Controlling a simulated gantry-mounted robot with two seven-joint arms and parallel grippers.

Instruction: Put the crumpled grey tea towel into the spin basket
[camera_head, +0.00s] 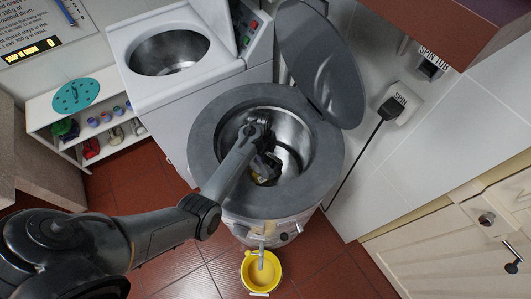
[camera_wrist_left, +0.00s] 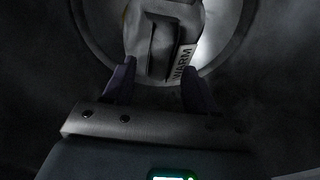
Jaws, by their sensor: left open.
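The spin basket (camera_head: 295,140) is the shiny metal drum inside the round grey-topped spinner, with its lid up. My left arm reaches down into it, and my left gripper (camera_head: 264,168) is inside the drum, low and near the middle. In the left wrist view my left gripper (camera_wrist_left: 157,90) is open, its two dark fingers apart. Just beyond the fingertips is a pale grey thing with a dark slot and a white label reading WARM (camera_wrist_left: 184,62). I cannot tell whether this is the tea towel; no crumpled grey towel shows clearly. My right gripper is not in view.
The raised dark lid (camera_head: 322,60) stands behind the basket. A white washer with an open tub (camera_head: 170,52) is at the back left. A yellow bucket (camera_head: 262,272) sits under the spinner's spout. A low shelf (camera_head: 80,120) is at left and a pale cabinet (camera_head: 440,245) at right.

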